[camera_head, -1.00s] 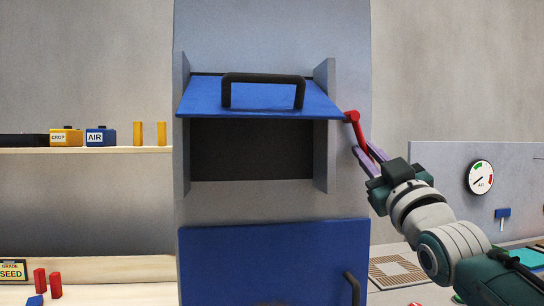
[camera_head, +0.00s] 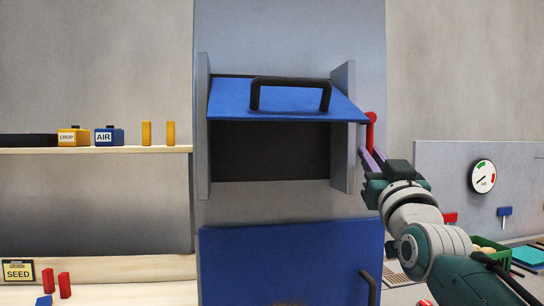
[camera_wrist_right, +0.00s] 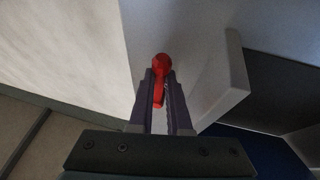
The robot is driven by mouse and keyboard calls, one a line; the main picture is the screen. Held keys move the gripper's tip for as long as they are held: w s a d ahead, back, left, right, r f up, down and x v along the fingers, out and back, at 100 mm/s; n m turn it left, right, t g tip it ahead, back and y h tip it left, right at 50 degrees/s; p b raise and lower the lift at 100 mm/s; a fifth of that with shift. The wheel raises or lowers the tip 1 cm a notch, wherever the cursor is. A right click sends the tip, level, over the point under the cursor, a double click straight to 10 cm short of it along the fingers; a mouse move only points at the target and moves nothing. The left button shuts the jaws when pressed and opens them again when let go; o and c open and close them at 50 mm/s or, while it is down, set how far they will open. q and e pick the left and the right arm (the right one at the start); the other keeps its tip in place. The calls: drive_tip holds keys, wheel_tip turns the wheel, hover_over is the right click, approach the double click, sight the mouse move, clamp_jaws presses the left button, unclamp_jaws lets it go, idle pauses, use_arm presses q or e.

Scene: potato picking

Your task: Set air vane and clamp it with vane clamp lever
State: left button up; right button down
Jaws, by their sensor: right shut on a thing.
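The blue air vane (camera_head: 285,101) with a black handle (camera_head: 290,81) sits tilted between two grey side plates, above a dark opening (camera_head: 270,152). The red vane clamp lever (camera_head: 371,130) is at the right side plate, by the vane's right edge. My right gripper (camera_head: 368,157) is shut on the lever's lower part. In the right wrist view the red lever (camera_wrist_right: 161,66) lies between the purple fingers (camera_wrist_right: 160,105), its rounded end beyond the tips. My left gripper is not in view.
A lower blue panel (camera_head: 290,262) with a black handle (camera_head: 369,287) is below the opening. A shelf (camera_head: 90,150) with CROP and AIR boxes is at the left. A grey board (camera_head: 448,170) with a round gauge (camera_head: 483,176) stands at the right.

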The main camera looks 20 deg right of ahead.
drive_tip(key=c, duration=0.9)
unclamp_jaws()
drive_tip(key=shift+o, duration=0.2)
drive_tip(key=b+v, duration=0.1)
drive_tip(key=v, duration=0.9)
drive_tip(key=shift+b, duration=0.35)
drive_tip(key=shift+f, duration=0.1)
